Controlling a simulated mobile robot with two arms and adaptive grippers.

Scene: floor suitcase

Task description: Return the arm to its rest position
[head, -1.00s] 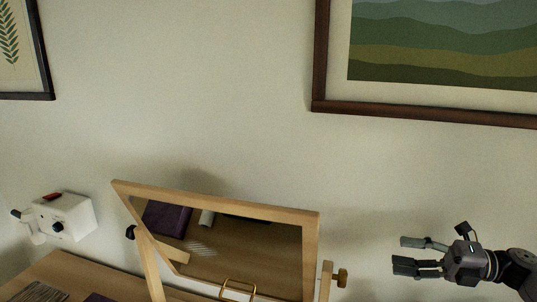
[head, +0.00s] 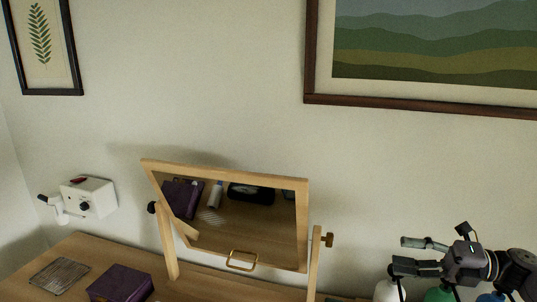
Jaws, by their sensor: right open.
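My right gripper (head: 418,256) is at the lower right of the head view, with its fingers pointing left. Its two fingers are apart and nothing is between them. It is in front of the wall, and in the picture it overlaps the tops of several bottles. My left gripper is not in view.
A wooden-framed tilting mirror (head: 230,212) stands on the wooden table (head: 205,286). A purple box (head: 121,283) and a wire rack (head: 59,275) lie at left. A white device (head: 90,197) is by the wall. A white bottle (head: 389,290) and a green bottle (head: 438,294) stand below my gripper.

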